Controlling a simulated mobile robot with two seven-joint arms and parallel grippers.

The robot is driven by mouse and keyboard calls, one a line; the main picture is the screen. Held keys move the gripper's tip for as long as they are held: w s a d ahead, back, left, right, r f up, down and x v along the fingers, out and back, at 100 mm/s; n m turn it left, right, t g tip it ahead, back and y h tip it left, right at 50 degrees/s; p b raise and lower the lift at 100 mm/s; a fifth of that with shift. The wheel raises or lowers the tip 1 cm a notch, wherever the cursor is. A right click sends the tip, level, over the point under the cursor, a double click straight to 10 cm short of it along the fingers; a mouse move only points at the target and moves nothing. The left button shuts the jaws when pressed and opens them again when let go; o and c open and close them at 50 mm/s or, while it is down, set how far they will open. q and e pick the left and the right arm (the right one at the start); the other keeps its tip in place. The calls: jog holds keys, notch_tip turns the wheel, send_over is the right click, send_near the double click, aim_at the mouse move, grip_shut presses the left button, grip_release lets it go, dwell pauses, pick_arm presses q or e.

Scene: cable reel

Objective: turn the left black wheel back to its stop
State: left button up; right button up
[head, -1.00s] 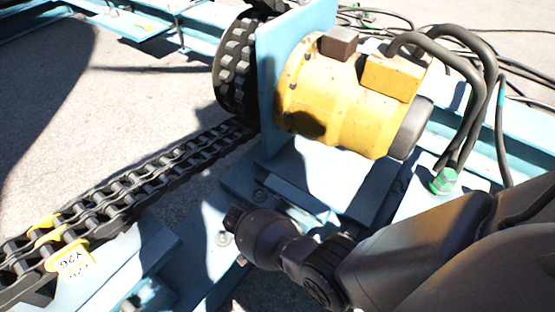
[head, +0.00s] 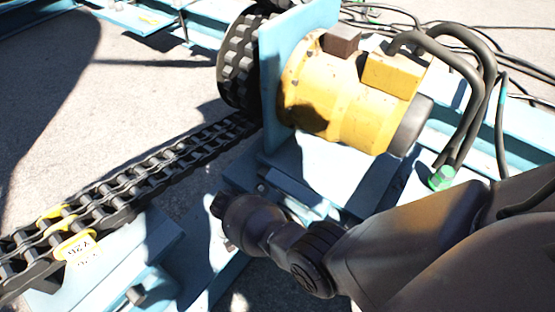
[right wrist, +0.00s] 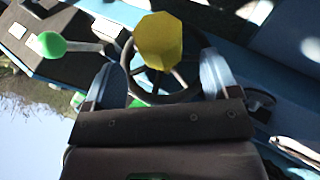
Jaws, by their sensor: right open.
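In the right wrist view a black spoked wheel (right wrist: 187,82) with a yellow faceted hub (right wrist: 158,42) lies straight ahead. My right gripper (right wrist: 161,76) is open, its two pale fingers spread apart on either side of the wheel's near part. I cannot tell whether either finger touches the rim, or whether this is the left wheel. In the head view a dark arm of mine (head: 395,255) reaches in from the right; no gripper fingers show clearly there. The black wheel cannot be made out in the head view. My left gripper is not in view.
A green ball knob (right wrist: 50,44) on a lever stands left of the wheel. In the head view a yellow motor (head: 335,100) on a blue plate (head: 275,85) stands beyond my arm. A heavy black chain (head: 150,170) runs to its sprocket. Dark hoses (head: 485,75) loop at right.

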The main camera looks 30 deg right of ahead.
pick_arm(q)
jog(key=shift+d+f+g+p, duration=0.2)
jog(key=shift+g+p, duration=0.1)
jog(key=shift+p, duration=0.1)
pick_arm(e)
jog(key=v, duration=0.5)
jog(key=shift+a+r, duration=0.15)
jog(key=shift+r, duration=0.05)
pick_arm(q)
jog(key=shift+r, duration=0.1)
pick_arm(e)
jog(key=shift+o, duration=0.2)
